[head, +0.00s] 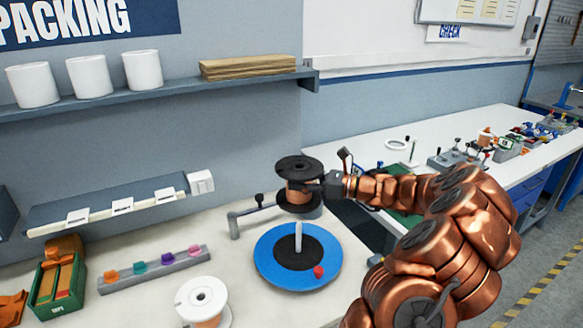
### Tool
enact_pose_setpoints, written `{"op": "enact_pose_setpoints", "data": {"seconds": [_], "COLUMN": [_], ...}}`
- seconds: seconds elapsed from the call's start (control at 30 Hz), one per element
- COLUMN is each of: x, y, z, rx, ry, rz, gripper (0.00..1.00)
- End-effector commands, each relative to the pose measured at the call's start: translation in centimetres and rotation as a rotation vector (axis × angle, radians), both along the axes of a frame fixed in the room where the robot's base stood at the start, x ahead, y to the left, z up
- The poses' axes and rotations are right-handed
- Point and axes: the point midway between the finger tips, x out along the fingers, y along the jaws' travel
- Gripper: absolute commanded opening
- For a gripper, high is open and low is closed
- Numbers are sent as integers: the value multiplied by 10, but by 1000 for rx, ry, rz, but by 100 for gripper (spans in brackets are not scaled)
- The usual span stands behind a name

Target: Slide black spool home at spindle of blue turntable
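The black spool (296,165), wound with copper-coloured wire, is held up in the air above the blue turntable (267,269). My gripper (318,186) reaches in from the right and is shut on the spool's side. The turntable lies on the white bench, with a black centre disc and a pale upright spindle (298,236). The spool is above the spindle's top and apart from it, roughly in line with it in this view. Its exact sideways offset cannot be told. A red knob (319,271) sits on the turntable's near right part.
A grey arm fixture (236,222) stands at the turntable's back left. A white spool (203,300) stands at the front left. Left of it are a rail with coloured pieces (155,270) and a green bin (58,290). A shelf (150,92) runs along the wall above.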

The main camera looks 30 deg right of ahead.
Motion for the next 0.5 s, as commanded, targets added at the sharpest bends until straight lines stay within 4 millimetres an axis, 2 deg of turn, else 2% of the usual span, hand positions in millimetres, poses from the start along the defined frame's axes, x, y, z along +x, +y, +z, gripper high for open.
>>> {"op": "enact_pose_setpoints", "data": {"seconds": [0.27,0.5], "x": [0,0], "y": [0,-1], "z": [-10,-27], "rx": [1,1], "ry": [-1,0], "rz": [1,-1], "gripper": [1,1]}}
